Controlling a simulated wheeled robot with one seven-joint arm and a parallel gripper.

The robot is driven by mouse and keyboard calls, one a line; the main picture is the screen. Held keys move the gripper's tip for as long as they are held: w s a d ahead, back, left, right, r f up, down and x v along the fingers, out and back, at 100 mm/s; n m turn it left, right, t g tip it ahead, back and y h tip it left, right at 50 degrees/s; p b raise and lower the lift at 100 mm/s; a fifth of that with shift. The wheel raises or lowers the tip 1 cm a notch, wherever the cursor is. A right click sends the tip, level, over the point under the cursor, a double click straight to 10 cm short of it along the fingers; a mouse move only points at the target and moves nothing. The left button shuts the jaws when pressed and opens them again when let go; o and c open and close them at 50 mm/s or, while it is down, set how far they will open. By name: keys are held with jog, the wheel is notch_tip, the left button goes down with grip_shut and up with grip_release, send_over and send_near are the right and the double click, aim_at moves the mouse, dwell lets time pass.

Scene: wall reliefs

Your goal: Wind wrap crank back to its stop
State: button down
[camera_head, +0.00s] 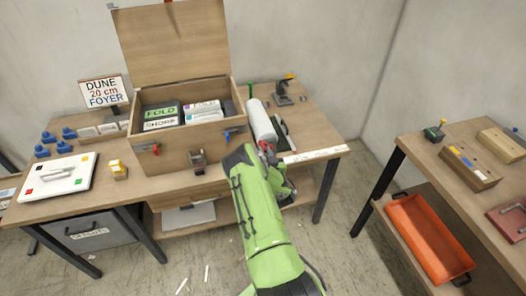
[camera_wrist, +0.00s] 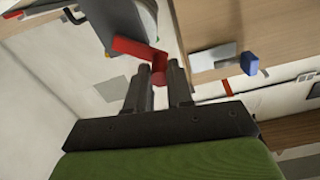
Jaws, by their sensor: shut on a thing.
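The wrap roll (camera_head: 262,122) is a pale cylinder lying on the wooden table, right of the open wooden box. The red wrap crank (camera_head: 266,147) is at its near end; in the wrist view the crank (camera_wrist: 138,49) shows as a red arm with a round red knob. My gripper (camera_wrist: 160,80) is shut on the crank's knob, one dark finger on each side. In the head view my green arm reaches up to the table's front edge and hides most of the gripper.
The open box (camera_head: 175,160) stands left of the roll, with a blue latch (camera_head: 228,136) close to my arm. A white ruler strip (camera_head: 316,154) lies along the front edge. A clamp-like tool (camera_head: 283,92) stands behind. A second table (camera_head: 450,190) is at right, with open floor between.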

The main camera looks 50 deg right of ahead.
jog(key=shift+s+d+r+m+p, duration=0.35)
jog(key=shift+d+m+p, duration=0.2)
jog(key=shift+m+p, duration=0.75)
jog(key=shift+s+d+r+m+p, duration=0.35)
jog(key=shift+d+m+p, duration=0.3)
jog(key=shift+m, duration=1.2)
jog(key=shift+s+d+r+m+p, duration=0.25)
jog(key=shift+s+d+m+p, duration=0.15)
jog(key=shift+m+p, duration=0.95)
jog(key=c, duration=1)
grip_release()
jog(key=shift+d, duration=0.1)
jog(key=shift+w, duration=0.1)
